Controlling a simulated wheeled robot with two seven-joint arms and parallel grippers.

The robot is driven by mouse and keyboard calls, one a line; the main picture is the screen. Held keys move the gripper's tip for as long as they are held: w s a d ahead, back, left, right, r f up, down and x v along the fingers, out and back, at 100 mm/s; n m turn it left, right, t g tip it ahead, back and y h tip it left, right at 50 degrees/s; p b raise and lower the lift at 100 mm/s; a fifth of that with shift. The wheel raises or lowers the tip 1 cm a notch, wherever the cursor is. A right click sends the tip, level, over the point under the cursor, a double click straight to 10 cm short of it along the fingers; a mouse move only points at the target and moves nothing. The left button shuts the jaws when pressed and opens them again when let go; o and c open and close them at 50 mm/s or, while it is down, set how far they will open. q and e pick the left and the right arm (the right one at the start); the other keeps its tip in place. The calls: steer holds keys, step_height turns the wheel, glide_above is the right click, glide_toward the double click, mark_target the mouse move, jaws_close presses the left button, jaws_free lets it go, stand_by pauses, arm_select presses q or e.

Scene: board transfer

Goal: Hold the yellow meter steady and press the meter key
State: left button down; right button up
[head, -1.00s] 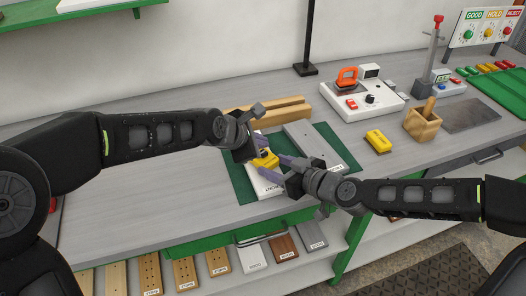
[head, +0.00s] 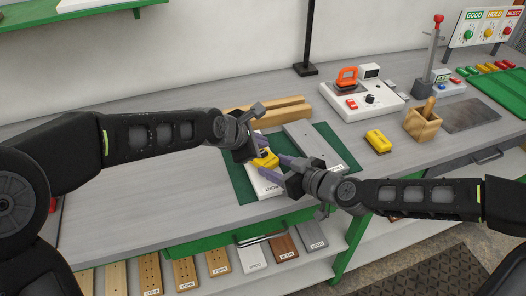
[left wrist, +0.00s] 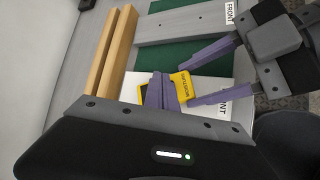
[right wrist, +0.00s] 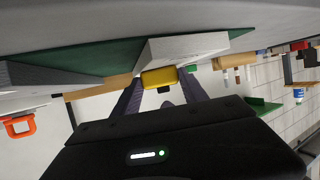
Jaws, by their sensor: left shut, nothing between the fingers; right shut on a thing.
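The yellow meter (head: 268,160) is on or just over the white board (head: 264,186) on the green mat; contact beneath it is unclear. My right gripper (head: 282,166) is shut on the meter, with a purple finger on each side in the left wrist view (left wrist: 183,88). The meter also shows between those fingers in the right wrist view (right wrist: 160,78). My left gripper (left wrist: 158,82) is shut and empty, its fingertips together at the meter and covering its middle. The meter key is hidden behind these fingers, so I cannot tell whether it is pressed.
A grey board (head: 318,148) lies beside the white one on the green mat (head: 240,180). Wooden rails (head: 280,108) run behind. Right of these are a yellow block (head: 378,141), a wooden holder (head: 422,125) and a white device (head: 345,108). The table's left part is clear.

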arm_select(q)
steer(key=shift+f, duration=0.15)
stand_by(0.5)
steer(key=shift+f, duration=0.3)
steer(key=shift+f, duration=0.45)
stand_by(0.9)
steer(key=shift+r, duration=0.9)
steer(key=shift+r, duration=2.55)
